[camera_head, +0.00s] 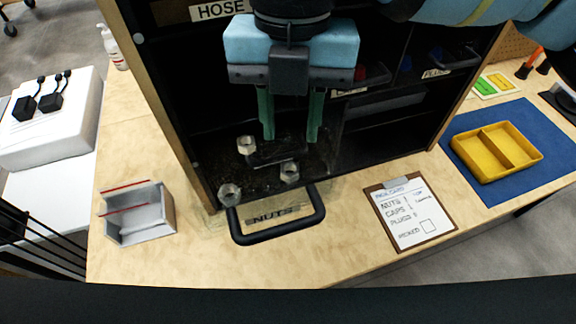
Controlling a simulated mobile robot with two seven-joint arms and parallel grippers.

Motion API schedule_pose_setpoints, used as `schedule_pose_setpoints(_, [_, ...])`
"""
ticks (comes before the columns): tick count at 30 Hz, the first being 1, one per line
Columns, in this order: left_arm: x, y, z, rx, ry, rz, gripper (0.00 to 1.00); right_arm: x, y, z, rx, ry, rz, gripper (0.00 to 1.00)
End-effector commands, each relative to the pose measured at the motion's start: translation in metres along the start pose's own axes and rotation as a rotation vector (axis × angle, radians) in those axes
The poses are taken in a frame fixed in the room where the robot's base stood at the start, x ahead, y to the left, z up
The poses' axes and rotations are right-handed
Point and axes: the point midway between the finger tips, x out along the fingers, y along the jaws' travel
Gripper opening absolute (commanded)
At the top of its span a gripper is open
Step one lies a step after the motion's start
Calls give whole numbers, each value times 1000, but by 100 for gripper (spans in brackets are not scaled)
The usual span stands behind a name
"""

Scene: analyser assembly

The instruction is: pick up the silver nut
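Three pale silver nuts show in the open drawer: one at the back left (246,145), one nearer the middle (290,171) and one at the front left (229,194). The drawer's black handle (278,236) frames a "NUTS" label. My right gripper (290,138) has a light-blue body and two green fingers pointing down, spread apart with nothing visible between them. In the picture, the middle nut lies just below the gap between the fingertips; the back-left nut is left of the left finger. The height of the fingertips above the drawer floor is unclear. My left gripper is out of view.
The dark cabinet (178,130) has side walls close around the gripper. A clipboard card (408,213) lies right of the handle. A yellow divided tray (478,163) sits on a blue mat (466,122). A grey bin (147,224) stands at the left.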

Motion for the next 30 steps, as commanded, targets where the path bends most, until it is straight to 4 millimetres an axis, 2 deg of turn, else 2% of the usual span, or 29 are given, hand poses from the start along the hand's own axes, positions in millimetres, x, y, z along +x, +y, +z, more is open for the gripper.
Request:
schedule_pose_setpoints(3, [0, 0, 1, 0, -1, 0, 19, 14, 0, 0, 0, 3, 0, 34])
schedule_pose_setpoints(13, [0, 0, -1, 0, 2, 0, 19, 26, 0, 1, 0, 2, 1, 34])
schedule_pose_setpoints(22, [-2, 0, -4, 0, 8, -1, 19, 65, -1, 2, -1, 2, 2, 34])
schedule_pose_setpoints(30, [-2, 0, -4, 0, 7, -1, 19, 69, -1, 2, -1, 2, 2, 33])
